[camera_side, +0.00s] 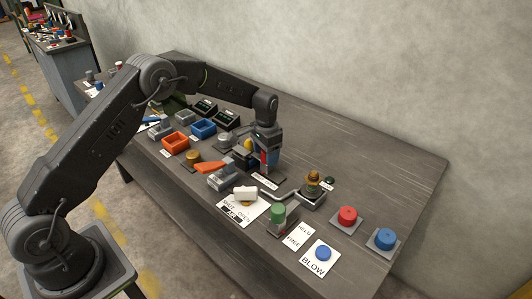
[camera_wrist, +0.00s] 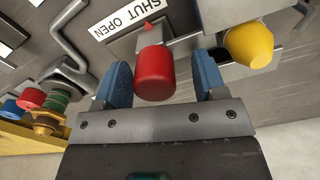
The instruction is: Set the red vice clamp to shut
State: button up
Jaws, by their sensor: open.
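The red vice clamp shows in the wrist view as a rounded red knob (camera_wrist: 155,75) on a grey metal body. A small red pointer (camera_wrist: 148,26) stands beside its white SHUT/OPEN label (camera_wrist: 125,17); I cannot tell exactly which word it marks. My gripper (camera_wrist: 162,82) is open, with one blue finger on each side of the red knob and visible gaps between. In the side view my gripper (camera_side: 268,162) points down at the middle of the bench and mostly hides the clamp. The label (camera_side: 265,183) lies in front of it.
A yellow knob (camera_wrist: 248,45) stands close by on the right in the wrist view. In the side view, an orange-handled tool (camera_side: 210,167), a bent grey lever (camera_side: 283,195) and a green cylinder (camera_side: 278,212) are near. Red (camera_side: 347,215) and blue (camera_side: 386,237) buttons stand at right.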

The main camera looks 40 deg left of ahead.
notch_tip(320, 180, up, 14)
dwell(0.5)
jog(key=shift+f, duration=0.1)
jog(key=s+d+r+n+t, duration=0.1)
jog(key=s+d+r+t, duration=0.2)
jog(key=s+r, duration=1.2)
jog(key=s+d+f+n+t, duration=0.1)
jog(key=s+f, duration=0.1)
jog(key=s, duration=0.8)
jog(key=s+d+f+n+t, duration=0.1)
jog(key=s+f, duration=0.1)
jog(key=s, duration=0.8)
jog(key=shift+s+f+t, duration=0.25)
jog(key=shift+s+t, duration=0.05)
jog(key=shift+s, duration=0.1)
